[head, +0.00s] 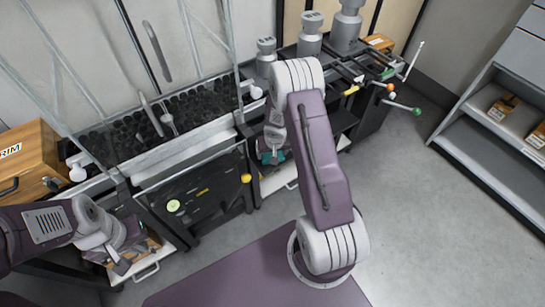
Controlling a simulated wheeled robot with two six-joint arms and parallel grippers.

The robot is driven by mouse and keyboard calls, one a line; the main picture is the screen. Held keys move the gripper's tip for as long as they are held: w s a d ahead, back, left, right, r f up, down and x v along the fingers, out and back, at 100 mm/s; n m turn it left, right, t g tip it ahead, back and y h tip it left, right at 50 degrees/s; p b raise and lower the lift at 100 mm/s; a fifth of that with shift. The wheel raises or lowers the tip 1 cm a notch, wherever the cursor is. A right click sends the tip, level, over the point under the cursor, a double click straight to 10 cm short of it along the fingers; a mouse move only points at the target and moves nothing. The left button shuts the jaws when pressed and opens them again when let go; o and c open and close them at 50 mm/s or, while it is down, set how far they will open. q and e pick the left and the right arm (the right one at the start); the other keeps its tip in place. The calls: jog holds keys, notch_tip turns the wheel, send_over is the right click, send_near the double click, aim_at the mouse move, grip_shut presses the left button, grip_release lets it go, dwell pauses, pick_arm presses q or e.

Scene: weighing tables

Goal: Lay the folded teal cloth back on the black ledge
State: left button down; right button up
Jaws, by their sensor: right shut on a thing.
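The teal cloth (270,157) shows as a small patch at the end of my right arm, in the middle of the head view. My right gripper (274,151) points down and is shut on the cloth; its fingertips are small and partly hidden by my arm. Black surfaces lie around it, among them a dark shelf (343,119) to the right; I cannot tell which is the black ledge. My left gripper (117,259) is at the lower left, away from the cloth, over a pale tray; its finger gap is unclear.
A black panel (205,198) with a round green-yellow item (173,206) stands between my grippers. Grey cylinders (310,35) stand at the back. Rods with coloured knobs (416,111) stick out at the right. A wooden box (30,155) is at the left. The right floor is clear.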

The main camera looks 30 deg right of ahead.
jog(key=shift+r, duration=0.15)
jog(key=shift+f, duration=0.25)
jog(key=o, duration=1.4)
jog(key=shift+r, duration=0.1)
jog(key=shift+c, duration=0.2)
jog(key=shift+r, duration=0.1)
jog(key=p+v, duration=0.7)
jog(key=v, duration=0.5)
jog(key=s+a+r+n+g, duration=0.1)
jog(key=s+a+r, duration=0.4)
jog(key=s, duration=0.2)
jog(key=s+a+r+n+g+y, duration=0.1)
jog(key=s+a+r+n, duration=0.1)
jog(key=s+a+r, duration=0.4)
jog(key=shift+s, duration=1.15)
